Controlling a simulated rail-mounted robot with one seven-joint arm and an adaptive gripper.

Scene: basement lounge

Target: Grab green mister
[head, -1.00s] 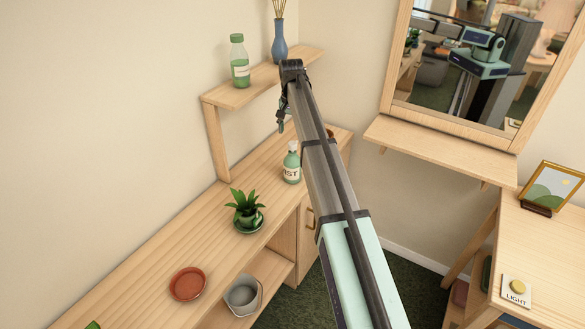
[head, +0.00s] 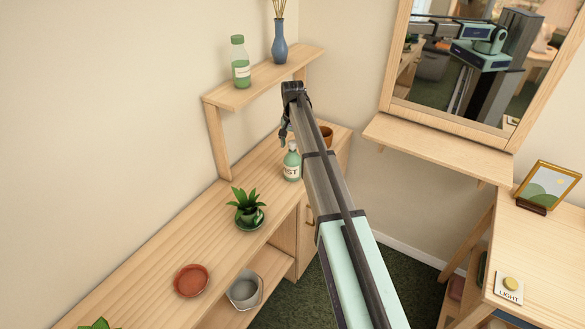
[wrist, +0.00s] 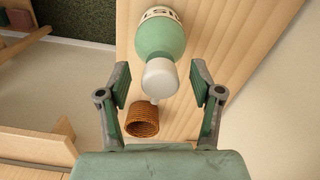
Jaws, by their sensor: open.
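The green mister (head: 291,165) is a rounded green bottle with a white top and a label ending in "ST". It stands on the long wooden counter, partly hidden by my arm in the head view. My gripper (head: 284,133) is just above it, its fingers pointing down. In the wrist view the mister (wrist: 162,38) is upside down in the picture, its white nozzle top between my open gripper's (wrist: 160,82) two fingers. Gaps show on both sides of the top, and nothing is held.
A brown woven basket (wrist: 142,121) stands beyond the mister. A shelf (head: 262,79) above holds another green bottle (head: 240,65) and a blue vase (head: 280,43). A potted plant (head: 247,208) and red saucer (head: 192,281) stand nearer on the counter (head: 155,262).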

